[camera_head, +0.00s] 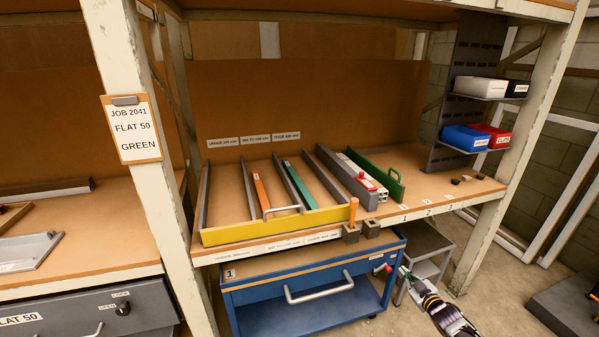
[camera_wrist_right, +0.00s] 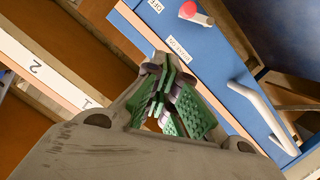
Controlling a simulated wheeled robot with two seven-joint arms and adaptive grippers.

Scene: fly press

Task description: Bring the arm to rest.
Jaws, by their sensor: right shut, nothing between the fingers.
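My right gripper (camera_head: 405,272) is at the lower right in the head view, beside the right end of the blue cart. In the right wrist view its green-padded fingers (camera_wrist_right: 172,98) are closed together with nothing between them. The red knob (camera_head: 387,268) on the cart's side is just left of the fingertips in the head view. It also shows in the right wrist view (camera_wrist_right: 188,10), apart from the fingers. My left gripper is not in view.
The blue cart (camera_head: 300,320) with a silver handle stands under the bench. A yellow-fronted tray (camera_head: 275,226) holding orange and green bars sits on the bench. A grey step stool (camera_head: 428,240) stands behind my right gripper.

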